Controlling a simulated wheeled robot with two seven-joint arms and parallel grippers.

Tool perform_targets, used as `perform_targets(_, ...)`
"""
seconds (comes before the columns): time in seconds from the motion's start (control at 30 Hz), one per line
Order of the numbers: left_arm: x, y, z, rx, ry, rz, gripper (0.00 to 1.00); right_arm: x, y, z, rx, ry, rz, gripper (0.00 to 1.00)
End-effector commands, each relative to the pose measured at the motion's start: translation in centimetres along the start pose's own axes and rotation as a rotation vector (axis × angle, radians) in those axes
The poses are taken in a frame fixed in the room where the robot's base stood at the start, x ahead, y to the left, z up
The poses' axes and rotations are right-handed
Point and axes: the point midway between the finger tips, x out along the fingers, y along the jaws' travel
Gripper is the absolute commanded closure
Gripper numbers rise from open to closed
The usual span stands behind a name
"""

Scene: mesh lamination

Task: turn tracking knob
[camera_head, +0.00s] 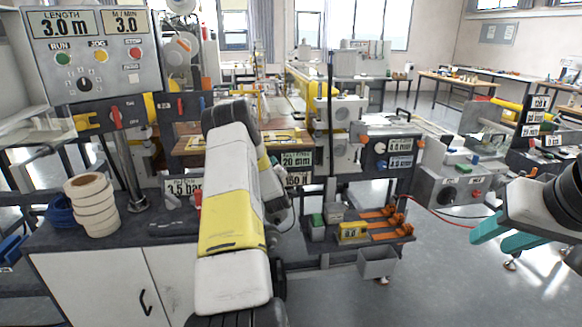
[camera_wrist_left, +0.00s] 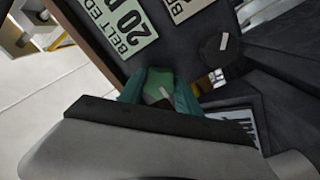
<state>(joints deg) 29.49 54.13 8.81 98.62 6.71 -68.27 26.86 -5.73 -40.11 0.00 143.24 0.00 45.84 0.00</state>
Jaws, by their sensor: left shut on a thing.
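The panel with the "BELT ED… 20" display (camera_wrist_left: 125,28) fills the upper part of the left wrist view; in the head view its "20 mm" display (camera_head: 297,160) shows just right of my left arm. My left gripper (camera_wrist_left: 160,92) has its teal fingers on both sides of a small knob (camera_wrist_left: 159,80) with a white pointer mark, below that display, and is shut on it. My right gripper (camera_head: 507,236) is open and empty at the far right.
A stand with orange clamps (camera_head: 377,224) and a yellow display box (camera_head: 352,231) is right of my left arm. A control panel (camera_head: 95,52) and tape rolls (camera_head: 92,204) are at left. A grey box with a dial (camera_head: 450,187) stands near my right gripper.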

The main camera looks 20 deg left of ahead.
Motion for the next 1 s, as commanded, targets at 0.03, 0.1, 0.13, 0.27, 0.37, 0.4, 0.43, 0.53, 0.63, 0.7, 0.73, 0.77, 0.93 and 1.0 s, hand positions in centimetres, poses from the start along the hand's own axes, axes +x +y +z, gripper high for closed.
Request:
perform_targets(0.03, -0.1, -0.1, 0.2, 0.000, -0.005, -0.003, 1.00, 0.0, 0.0, 0.0, 0.000, 0.000, 0.000, 0.64)
perform_targets(0.1, -0.1, -0.1, 0.2, 0.000, -0.005, -0.003, 1.00, 0.0, 0.0, 0.0, 0.000, 0.000, 0.000, 0.64)
perform_targets(0.13, -0.1, -0.1, 0.2, 0.000, -0.005, -0.003, 1.00, 0.0, 0.0, 0.0, 0.000, 0.000, 0.000, 0.64)
perform_targets(0.27, -0.1, -0.1, 0.2, -0.001, -0.005, -0.003, 0.54, 0.0, 0.0, 0.0, 0.000, 0.000, 0.000, 0.64)
perform_targets(0.37, -0.1, -0.1, 0.2, -0.001, -0.004, -0.003, 0.38, 0.0, 0.0, 0.0, 0.000, 0.000, 0.000, 0.64)
perform_targets(0.4, -0.1, -0.1, 0.2, -0.001, -0.004, -0.002, 0.38, 0.0, 0.0, 0.0, 0.000, 0.000, 0.000, 0.64)
perform_targets(0.43, -0.1, -0.1, 0.2, -0.001, -0.004, -0.002, 0.38, 0.0, 0.0, 0.0, 0.000, 0.000, 0.000, 0.64)
perform_targets(0.53, -0.1, -0.1, 0.1, -0.001, -0.003, -0.001, 0.38, 0.0, 0.0, 0.0, 0.000, 0.000, 0.000, 0.64)
perform_targets(0.63, -0.1, -0.1, 0.1, -0.001, -0.002, -0.001, 0.38, 0.0, 0.0, 0.0, 0.000, 0.000, 0.000, 0.64)
perform_targets(0.7, -0.3, 0.0, 0.1, -0.001, -0.002, -0.001, 0.38, 0.0, 0.0, 0.0, 0.000, 0.000, 0.000, 0.64)
perform_targets(0.73, -0.5, 0.0, 0.1, -0.001, -0.002, -0.001, 0.38, 0.0, 0.0, 0.0, 0.000, 0.000, 0.000, 0.64)
perform_targets(0.77, -0.8, 0.0, 0.1, -0.001, -0.003, -0.001, 0.38, 0.0, 0.0, 0.0, 0.000, 0.000, 0.000, 0.64)
perform_targets(0.93, -3.6, 0.0, 0.2, -0.001, -0.006, -0.002, 0.38, 0.0, 0.0, 0.0, 0.000, 0.000, 0.000, 0.64)
perform_targets(1.0, -4.9, 0.0, 0.1, 0.000, -0.006, -0.002, 0.38, 0.0, 0.0, 0.0, 0.000, 0.000, 0.000, 0.64)
